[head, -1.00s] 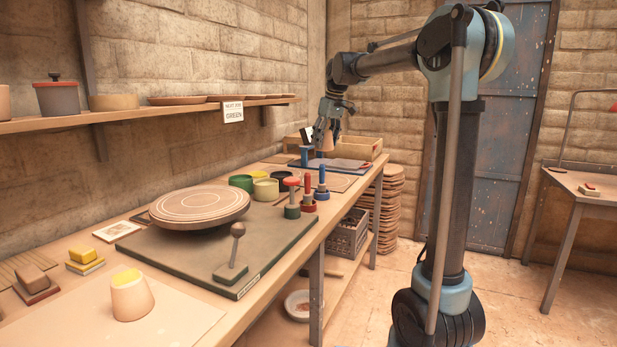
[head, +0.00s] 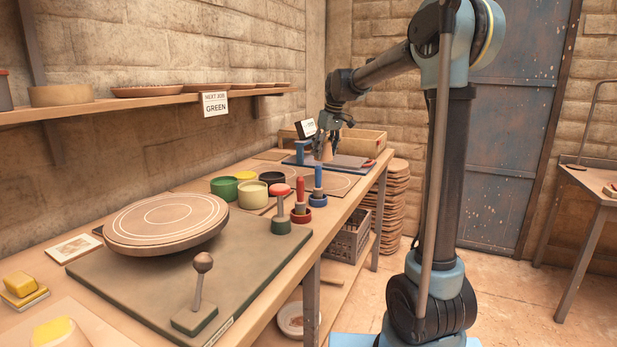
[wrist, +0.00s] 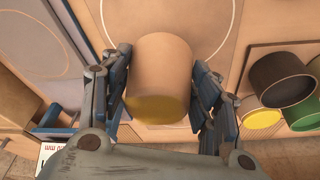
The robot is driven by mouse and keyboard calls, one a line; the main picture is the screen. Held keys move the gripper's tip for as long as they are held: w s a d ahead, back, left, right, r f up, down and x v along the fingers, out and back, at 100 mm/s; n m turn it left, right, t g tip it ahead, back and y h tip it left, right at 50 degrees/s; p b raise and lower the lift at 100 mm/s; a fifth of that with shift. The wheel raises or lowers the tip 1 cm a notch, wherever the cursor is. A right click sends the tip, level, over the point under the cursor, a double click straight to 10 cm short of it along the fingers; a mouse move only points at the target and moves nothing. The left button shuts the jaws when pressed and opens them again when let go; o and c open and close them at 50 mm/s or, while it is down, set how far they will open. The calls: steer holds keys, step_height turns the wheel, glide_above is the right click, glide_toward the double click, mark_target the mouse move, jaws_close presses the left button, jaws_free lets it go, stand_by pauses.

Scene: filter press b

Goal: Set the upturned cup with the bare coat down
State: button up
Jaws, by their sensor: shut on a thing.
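My gripper (wrist: 160,95) is shut on a tan cup (wrist: 162,62), with a finger on each side of it. A yellow patch shows at the cup's end nearer the wrist camera. In the head view my gripper (head: 326,140) and the cup (head: 326,152) are at the bench's far end, over or near a blue-edged board (head: 352,161). I cannot tell whether the cup touches anything below. In the wrist view a pale surface with a thin ring (wrist: 225,25) lies beneath it. Another tan cup with a yellow top (head: 52,332) stands at the near left, partly cut off.
Green (head: 224,188), yellow, cream and black pots stand mid-bench, beside stamps with red and blue handles (head: 318,178). A round turntable (head: 165,222) and a knobbed lever (head: 200,290) are nearer. A small screen (head: 305,128) and a wooden box (head: 362,141) stand behind.

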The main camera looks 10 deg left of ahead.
mark_target(329, 149)
step_height(329, 149, down, 9)
steer(key=shift+r, duration=0.15)
steer(key=o, duration=1.1)
steer(key=shift+o, duration=0.2)
steer(key=shift+s, duration=0.1)
steer(key=v, duration=1.2)
steer(key=shift+a+r, duration=0.1)
steer(key=s+d+f+m, duration=0.2)
steer(key=s+d+f, duration=0.1)
steer(key=s+d, duration=0.6)
steer(key=s+d+f+m+h, duration=0.1)
steer(key=s+d+f+m, duration=0.2)
steer(key=s+d+f, duration=0.3)
steer(key=s+d+f+m+h, duration=0.1)
steer(key=s+d+f+m, duration=0.3)
steer(key=s+f, duration=1.2)
steer(key=s+d, duration=0.3)
steer(key=s, duration=0.4)
steer(key=shift+s+f, duration=0.15)
steer(key=shift+s, duration=0.15)
